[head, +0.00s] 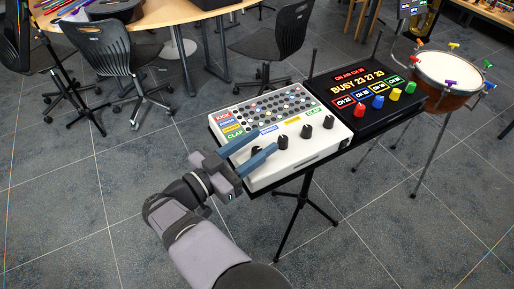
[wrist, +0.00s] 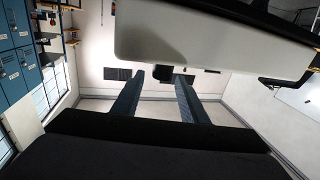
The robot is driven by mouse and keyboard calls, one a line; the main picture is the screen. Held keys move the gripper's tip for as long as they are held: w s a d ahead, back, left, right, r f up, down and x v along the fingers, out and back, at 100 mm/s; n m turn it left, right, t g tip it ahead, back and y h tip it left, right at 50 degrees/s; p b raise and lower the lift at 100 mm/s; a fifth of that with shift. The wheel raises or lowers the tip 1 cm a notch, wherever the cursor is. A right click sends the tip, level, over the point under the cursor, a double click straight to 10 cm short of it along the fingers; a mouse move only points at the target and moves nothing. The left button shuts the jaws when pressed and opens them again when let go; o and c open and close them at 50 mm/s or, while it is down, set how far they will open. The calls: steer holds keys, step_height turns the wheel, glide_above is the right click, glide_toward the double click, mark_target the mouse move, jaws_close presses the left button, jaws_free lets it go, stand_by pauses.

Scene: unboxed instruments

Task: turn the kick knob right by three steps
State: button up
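The white drum machine (head: 318,148) sits on a black stand, with a row of black knobs along its front. A dark knob (head: 255,143) at the left end of that row shows between the fingers of my gripper (head: 267,140); its own label is hidden, so I cannot confirm it is the kick knob. A red KICK label (head: 223,116) is at the upper left of the panel. In the wrist view my gripper (wrist: 160,77) has its fingers apart, with a dark knob shape (wrist: 162,73) between the tips. I cannot tell whether either finger touches it.
Further knobs (head: 283,142) stand to the right along the panel. A black box (head: 352,85) with lit text and coloured knobs adjoins the machine. A drum (head: 447,72) stands at the right. Chairs (head: 107,55) and a table are behind. The floor at left is open.

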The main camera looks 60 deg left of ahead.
mark_target(257, 149)
step_height(257, 149, up, 8)
steer(key=shift+r, duration=0.15)
stand_by(0.6)
